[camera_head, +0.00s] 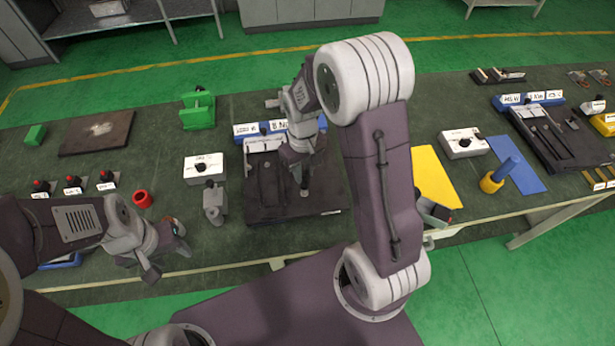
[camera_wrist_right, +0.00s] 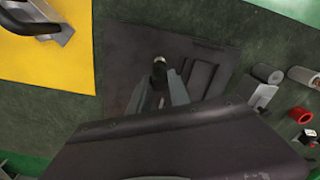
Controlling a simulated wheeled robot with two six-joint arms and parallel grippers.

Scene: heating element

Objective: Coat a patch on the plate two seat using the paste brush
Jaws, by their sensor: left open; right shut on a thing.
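The dark plate board (camera_head: 325,206) lies on the bench's middle; the seat there is partly hidden by my right gripper and arm. My right gripper (camera_head: 304,184) points down over the board and is shut on a small, slim tool, probably the paste brush. In the right wrist view the held tool (camera_wrist_right: 159,72) shows a dark body with a pale part between the fingers (camera_wrist_right: 163,98), over the board (camera_wrist_right: 135,45) beside its raised, dark rectangular piece. I cannot tell whether its tip touches the board. My left gripper (camera_head: 168,262) is open and empty near the front edge.
A white switch box (camera_head: 204,168), a grey fixture (camera_head: 214,203) and a red ring (camera_head: 142,199) stand left of the board. A yellow mat (camera_head: 432,178) lies to its right, a blue mat (camera_head: 517,172) further right. A green block (camera_head: 197,112) stands behind left.

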